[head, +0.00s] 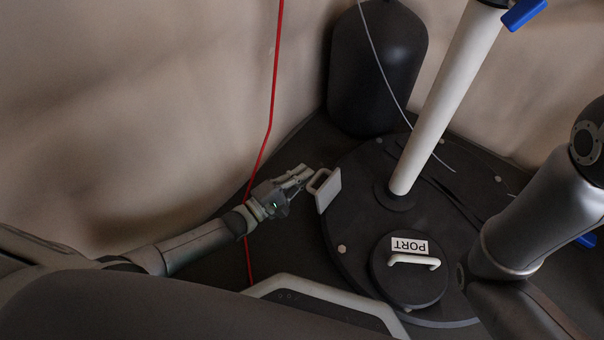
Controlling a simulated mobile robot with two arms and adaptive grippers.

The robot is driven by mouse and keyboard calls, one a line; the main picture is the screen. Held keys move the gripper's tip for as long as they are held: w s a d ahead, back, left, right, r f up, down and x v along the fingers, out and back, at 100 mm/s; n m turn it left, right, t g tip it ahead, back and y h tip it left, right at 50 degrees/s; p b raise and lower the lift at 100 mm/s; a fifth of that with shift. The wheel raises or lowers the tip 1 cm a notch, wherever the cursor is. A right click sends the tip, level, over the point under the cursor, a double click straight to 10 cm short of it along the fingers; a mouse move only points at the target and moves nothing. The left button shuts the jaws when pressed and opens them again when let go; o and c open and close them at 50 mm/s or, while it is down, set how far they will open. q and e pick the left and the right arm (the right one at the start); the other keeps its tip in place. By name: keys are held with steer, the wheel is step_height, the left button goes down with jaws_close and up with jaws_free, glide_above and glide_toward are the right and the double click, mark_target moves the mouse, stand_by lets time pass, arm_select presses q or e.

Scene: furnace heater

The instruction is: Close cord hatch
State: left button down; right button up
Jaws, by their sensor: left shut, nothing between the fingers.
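A small light-grey flap with a loop handle (327,192) stands tilted up at the left edge of the round dark plate (350,225); it looks like the cord hatch. My left gripper (306,172) is shut and empty, just left of the handle. Its fingertips are close to the handle, and I cannot tell whether they touch. The opening under the flap is hidden. A red cord (271,110) hangs down the wall and passes behind my left wrist. My right arm shows at the right, but its gripper is out of view.
A round black lid marked PORT (410,290) with a white handle lies on the plate's front. A white pipe (445,95) rises from the plate. A black tank (377,70) stands behind, with a thin grey cable (375,50) in front. Blue handles (523,13) show at the right.

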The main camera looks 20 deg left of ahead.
stand_by(0.3)
arm_select(q)
steer(key=shift+d+r+m+p, duration=0.1)
steer(key=shift+r+m+p, duration=0.3)
steer(key=shift+p, duration=0.2)
